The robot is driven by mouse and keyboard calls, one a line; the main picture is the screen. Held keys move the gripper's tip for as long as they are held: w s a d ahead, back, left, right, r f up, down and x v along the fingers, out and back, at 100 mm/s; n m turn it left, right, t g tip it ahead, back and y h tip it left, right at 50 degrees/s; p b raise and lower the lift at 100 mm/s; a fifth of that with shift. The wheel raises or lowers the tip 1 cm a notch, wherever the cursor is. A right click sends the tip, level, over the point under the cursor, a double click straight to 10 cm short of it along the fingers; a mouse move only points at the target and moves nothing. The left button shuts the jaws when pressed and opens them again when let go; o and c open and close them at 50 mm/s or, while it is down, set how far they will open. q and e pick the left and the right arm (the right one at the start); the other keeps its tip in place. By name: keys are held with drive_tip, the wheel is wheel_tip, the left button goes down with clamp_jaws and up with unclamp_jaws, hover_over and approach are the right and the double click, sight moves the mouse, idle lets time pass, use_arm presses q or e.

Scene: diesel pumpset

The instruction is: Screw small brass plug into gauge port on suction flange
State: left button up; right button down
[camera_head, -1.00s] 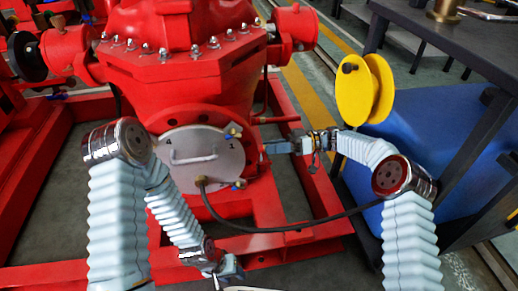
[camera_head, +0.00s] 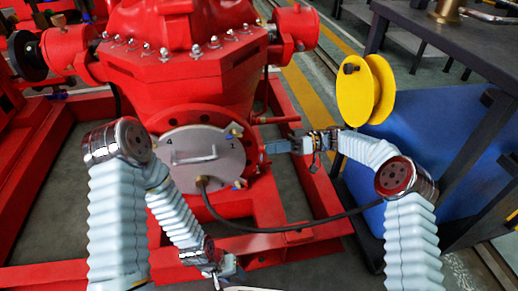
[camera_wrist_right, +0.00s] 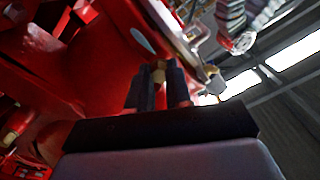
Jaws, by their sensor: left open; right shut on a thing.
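My right gripper (camera_head: 268,147) is at the right side of the red suction flange (camera_head: 187,115), its fingers pointing left at the rim. In the right wrist view the right gripper (camera_wrist_right: 158,88) is shut on the small brass plug (camera_wrist_right: 158,73), which shows between the fingertips. A red surface lies just ahead of the plug; I cannot tell whether they touch. The gauge port cannot be made out. A grey round cover (camera_head: 205,170) with a handle sits on the flange. My left gripper (camera_head: 238,286) is open, low at the bottom edge and partly cut off.
A yellow reel (camera_head: 357,97) and a blue panel (camera_head: 400,155) stand at the right beside a dark table (camera_head: 455,35). Red frame beams (camera_head: 290,240) surround the pump.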

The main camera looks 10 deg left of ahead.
drive_tip(key=m, duration=0.5)
drive_tip(key=m+p, duration=0.1)
drive_tip(key=m, duration=0.5)
drive_tip(key=shift+s+a, duration=0.2)
drive_tip(key=c, duration=1)
unclamp_jaws()
drive_tip(key=shift+r, duration=0.15)
drive_tip(key=shift+o, duration=0.2)
drive_tip(key=shift+w+d, duration=0.1)
drive_tip(key=shift+w, duration=0.05)
drive_tip(key=shift+d, duration=0.1)
drive_tip(key=shift+d, duration=0.1)
